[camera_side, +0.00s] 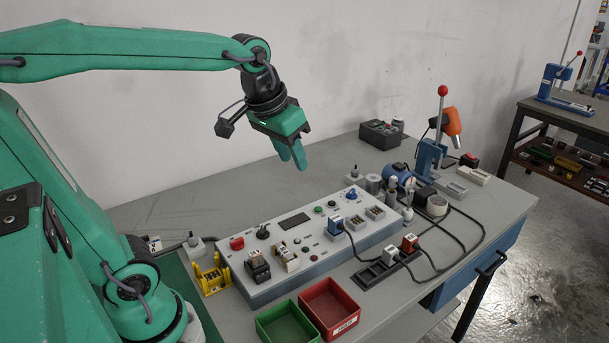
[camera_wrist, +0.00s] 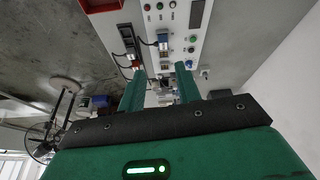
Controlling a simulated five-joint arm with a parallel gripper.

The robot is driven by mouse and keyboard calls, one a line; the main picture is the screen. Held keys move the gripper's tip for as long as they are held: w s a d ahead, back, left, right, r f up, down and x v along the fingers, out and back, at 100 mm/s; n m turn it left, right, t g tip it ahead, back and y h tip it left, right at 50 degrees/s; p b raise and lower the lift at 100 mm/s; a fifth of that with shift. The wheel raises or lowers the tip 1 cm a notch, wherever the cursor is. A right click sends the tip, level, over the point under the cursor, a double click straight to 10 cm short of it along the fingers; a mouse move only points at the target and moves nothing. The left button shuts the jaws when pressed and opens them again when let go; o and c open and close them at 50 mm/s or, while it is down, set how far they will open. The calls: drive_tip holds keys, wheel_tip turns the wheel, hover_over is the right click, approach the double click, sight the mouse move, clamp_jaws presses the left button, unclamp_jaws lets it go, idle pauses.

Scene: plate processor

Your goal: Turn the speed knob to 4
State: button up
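The control panel (camera_side: 287,262) is a long pale box on the bench. A blue knob (camera_side: 351,194) stands near its far right end, and a black round knob (camera_side: 263,232) sits toward its left end. The labels are too small to read, so I cannot tell which is the speed knob or its setting. My gripper (camera_side: 293,163) hangs above and behind the panel, well clear of both knobs. In the wrist view my gripper (camera_wrist: 160,68) has its two green fingers apart with nothing held between them. The panel also shows in the wrist view (camera_wrist: 177,28).
A red bin (camera_side: 329,307) and a green bin (camera_side: 287,325) stand in front of the panel. A yellow holder (camera_side: 212,276) is at its left. A press with a red-balled lever (camera_side: 442,92) and loose cables lie to the right. The back bench strip is mostly clear.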

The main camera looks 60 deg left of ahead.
drive_tip(key=w+a+n+g, duration=0.1)
drive_tip(key=w+a, duration=0.1)
drive_tip(key=w, duration=0.5)
drive_tip(key=n+g, duration=0.3)
hover_over(351, 192)
wheel_tip(351, 192, down, 15)
drive_tip(key=shift+w+f, duration=0.1)
drive_tip(key=shift+f, duration=0.35)
drive_tip(key=shift+f, duration=0.1)
drive_tip(key=shift+f, duration=3.8)
clamp_jaws()
